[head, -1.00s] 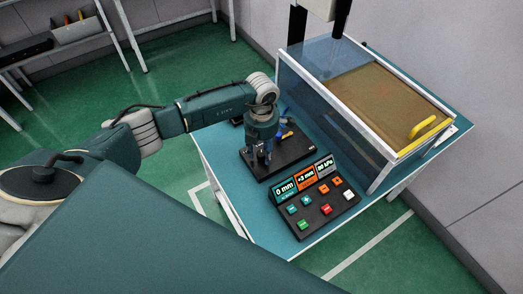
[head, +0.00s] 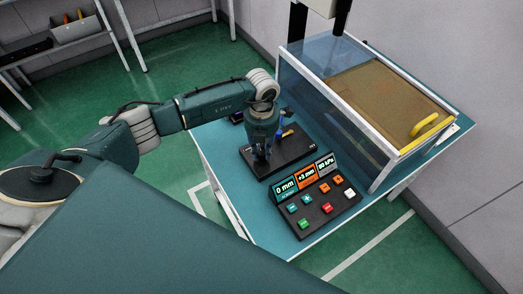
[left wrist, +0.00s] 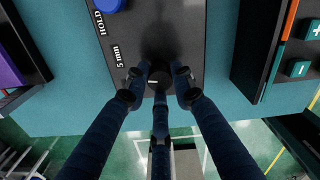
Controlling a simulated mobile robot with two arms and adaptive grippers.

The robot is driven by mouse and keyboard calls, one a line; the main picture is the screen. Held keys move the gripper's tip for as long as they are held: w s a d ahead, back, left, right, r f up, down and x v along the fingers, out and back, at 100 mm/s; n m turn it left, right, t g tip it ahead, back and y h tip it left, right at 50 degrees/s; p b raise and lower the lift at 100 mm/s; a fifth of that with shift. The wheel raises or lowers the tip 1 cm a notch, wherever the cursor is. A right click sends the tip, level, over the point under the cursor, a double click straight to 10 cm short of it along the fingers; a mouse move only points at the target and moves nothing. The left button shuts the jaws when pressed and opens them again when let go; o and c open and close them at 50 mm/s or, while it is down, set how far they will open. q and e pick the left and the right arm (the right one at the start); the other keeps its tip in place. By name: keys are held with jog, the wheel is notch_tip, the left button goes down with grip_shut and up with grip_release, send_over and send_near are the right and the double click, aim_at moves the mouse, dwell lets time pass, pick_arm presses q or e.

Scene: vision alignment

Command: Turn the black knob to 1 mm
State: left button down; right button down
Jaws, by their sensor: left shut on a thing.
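My left gripper (head: 262,156) reaches down over a black panel (head: 291,154) on the table and is shut on the black knob. In the left wrist view, the black knob (left wrist: 158,80) sits between the fingertips, with a small white mark at its left side. The fingers hide part of it. The panel (left wrist: 135,35) there carries the white words "HOLD" and "5 mm". A sloped console (head: 320,212) beside the panel has a display (head: 284,188) that reads 0 mm. My right gripper is not in view.
The console has an orange display (head: 306,176), a kPa display and several coloured buttons. A blue knob (left wrist: 108,4) is on the panel's far part. A glass-sided enclosure (head: 333,115) with a yellow handle (head: 425,125) stands at the table's right.

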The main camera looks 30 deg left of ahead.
pick_arm(q)
jog(key=n, duration=0.3)
jog(key=shift+w+n+b, duration=0.1)
jog(key=shift+n+b, duration=0.3)
jog(key=shift+r+n, duration=0.1)
jog(key=shift+n, duration=1.9)
jog(key=c, duration=1.6)
grip_release()
jog(key=shift+c, duration=0.2)
jog(key=shift+o, duration=0.9)
